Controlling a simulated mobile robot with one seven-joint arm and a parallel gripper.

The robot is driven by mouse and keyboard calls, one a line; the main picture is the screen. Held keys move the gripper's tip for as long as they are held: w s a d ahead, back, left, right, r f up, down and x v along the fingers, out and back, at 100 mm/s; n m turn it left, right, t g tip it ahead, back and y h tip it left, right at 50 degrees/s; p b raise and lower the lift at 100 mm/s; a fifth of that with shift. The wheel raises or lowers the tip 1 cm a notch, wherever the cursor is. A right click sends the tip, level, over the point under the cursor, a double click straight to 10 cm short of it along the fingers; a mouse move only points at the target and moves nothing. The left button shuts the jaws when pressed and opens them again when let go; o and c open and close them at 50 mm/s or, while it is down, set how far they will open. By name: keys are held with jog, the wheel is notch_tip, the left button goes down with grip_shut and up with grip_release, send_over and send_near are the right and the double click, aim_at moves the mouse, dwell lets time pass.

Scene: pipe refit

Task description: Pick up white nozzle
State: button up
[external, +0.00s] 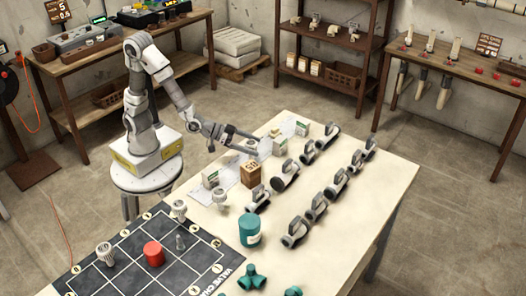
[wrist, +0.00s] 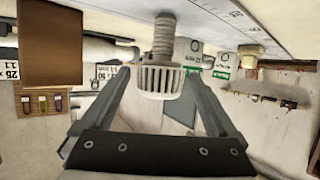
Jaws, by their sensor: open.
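The white nozzle (wrist: 162,78), with a ribbed round head and a threaded grey stem, is centred in the wrist view between the two fingers. My gripper (wrist: 160,73) is open, with a finger on each side of it and visible gaps. I cannot tell how deep the nozzle sits between the fingertips. In the external view my gripper (external: 248,149) is low over the table's left side, and the nozzle there is small and partly hidden by it.
A brown box (external: 250,174) stands close to the gripper, also seen in the wrist view (wrist: 50,45). A cream-topped fitting (external: 275,132) is on the other side. Grey valves (external: 286,176) stand in rows to the right. A dark grid mat (external: 130,275) holds a red cylinder (external: 154,254).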

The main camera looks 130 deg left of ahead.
jog(key=shift+x, duration=1.4)
jog(key=shift+s, duration=0.1)
jog(key=c, duration=1.4)
